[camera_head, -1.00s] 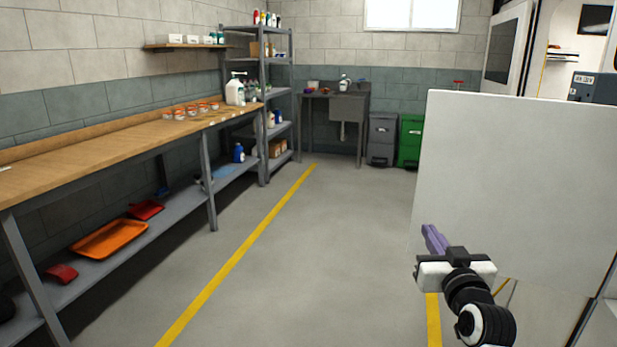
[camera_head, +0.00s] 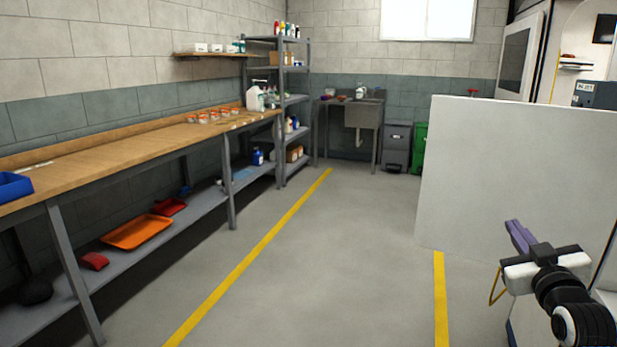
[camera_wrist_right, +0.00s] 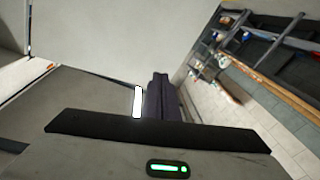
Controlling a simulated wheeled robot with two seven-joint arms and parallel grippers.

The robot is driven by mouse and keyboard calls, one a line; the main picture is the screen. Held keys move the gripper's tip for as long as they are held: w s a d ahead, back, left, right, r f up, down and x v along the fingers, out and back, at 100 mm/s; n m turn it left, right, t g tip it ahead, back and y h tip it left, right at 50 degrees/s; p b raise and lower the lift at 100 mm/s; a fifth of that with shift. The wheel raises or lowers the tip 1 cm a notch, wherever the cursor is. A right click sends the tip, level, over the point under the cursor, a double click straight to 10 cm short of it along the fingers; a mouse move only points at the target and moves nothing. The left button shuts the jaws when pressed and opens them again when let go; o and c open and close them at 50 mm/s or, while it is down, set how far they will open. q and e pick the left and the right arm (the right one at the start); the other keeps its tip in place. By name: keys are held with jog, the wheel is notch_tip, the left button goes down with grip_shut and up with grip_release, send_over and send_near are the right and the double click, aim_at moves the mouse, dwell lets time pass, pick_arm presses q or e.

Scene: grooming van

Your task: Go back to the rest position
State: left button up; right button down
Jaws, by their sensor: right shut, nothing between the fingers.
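My right gripper (camera_head: 519,237) is at the lower right of the head view, in front of the white panel. Its purple fingers are together with nothing between them. In the right wrist view the dark fingers (camera_wrist_right: 162,98) also show side by side, empty. My left gripper is in neither view.
A long wooden workbench (camera_head: 95,172) runs along the left wall, with a blue bin (camera_head: 14,186) at its near end. An orange tray (camera_head: 137,232) lies on the lower shelf. A white panel (camera_head: 500,165) stands at the right. The floor (camera_head: 345,250) between them is clear.

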jog(key=s+d+r+n+h, duration=0.2)
jog(key=d+r, duration=0.4)
jog(key=d, duration=0.3)
jog(key=s+a+f+n+g+y, duration=0.15)
jog(key=s+a+f, duration=0.25)
jog(key=f, duration=0.6)
jog(key=s+a+f+n+g+y, duration=0.1)
jog(key=s+a+f+g+y, duration=0.2)
jog(key=f, duration=0.7)
jog(key=s+a+f+n, duration=0.1)
jog(key=s+a+f, duration=0.35)
jog(key=f, duration=0.55)
jog(key=s+a+f+g+y, duration=0.1)
jog(key=s+a+f+g, duration=0.1)
jog(key=s+a+f, duration=0.35)
jog(key=s+a+f+g+y, duration=0.1)
jog(key=s+a+f+g, duration=0.1)
jog(key=s+f, duration=0.6)
jog(key=s+a+f+g+y, duration=0.15)
jog(key=s+a+f, duration=0.25)
jog(key=s, duration=0.5)
jog(key=a+m, duration=0.5)
jog(key=a, duration=0.7)
jog(key=shift+r, duration=0.4)
